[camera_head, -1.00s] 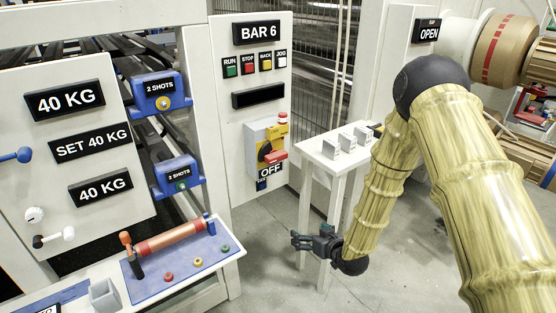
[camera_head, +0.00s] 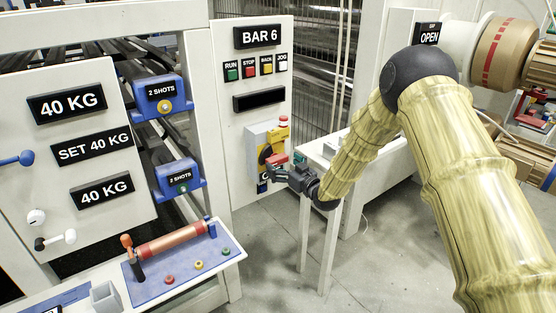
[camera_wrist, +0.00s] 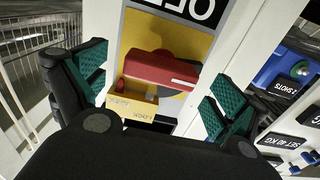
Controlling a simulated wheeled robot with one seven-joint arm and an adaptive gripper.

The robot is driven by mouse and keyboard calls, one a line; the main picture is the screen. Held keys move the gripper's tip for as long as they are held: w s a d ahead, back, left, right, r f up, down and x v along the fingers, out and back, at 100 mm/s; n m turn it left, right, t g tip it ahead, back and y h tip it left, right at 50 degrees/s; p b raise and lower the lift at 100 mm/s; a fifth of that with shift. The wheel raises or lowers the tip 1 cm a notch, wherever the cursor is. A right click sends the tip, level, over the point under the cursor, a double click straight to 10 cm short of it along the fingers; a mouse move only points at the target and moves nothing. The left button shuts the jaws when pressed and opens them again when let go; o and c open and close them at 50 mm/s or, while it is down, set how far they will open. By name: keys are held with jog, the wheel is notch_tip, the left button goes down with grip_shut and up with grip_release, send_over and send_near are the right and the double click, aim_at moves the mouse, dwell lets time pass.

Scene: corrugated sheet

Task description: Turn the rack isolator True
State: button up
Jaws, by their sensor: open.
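The rack isolator is a grey box (camera_head: 254,144) with a yellow face, low on the BAR 6 panel. Its red handle (camera_head: 277,159) sticks out at the front, and the wrist view shows it lying roughly across the picture (camera_wrist: 160,68). My gripper (camera_head: 281,174) is just below and in front of the handle and covers most of the black label under it. In the wrist view my open fingers (camera_wrist: 155,88) stand on either side of the handle, with gaps; I cannot tell if either touches it. A yellow tag (camera_wrist: 138,100) sits beside the handle.
Above the isolator are the BAR 6 sign (camera_head: 257,35) and a row of buttons (camera_head: 255,68). A white stand (camera_head: 315,160) is close to the right of my gripper. A blue console (camera_head: 175,262) with a copper roller is at lower left. The floor in front is clear.

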aim_at(280, 162)
jog(key=shift+x, duration=1.7)
jog(key=shift+c, duration=0.3)
jog(key=shift+s, duration=0.1)
jog(key=c, duration=1)
jog(key=shift+o, duration=0.2)
jog(key=shift+d, duration=0.1)
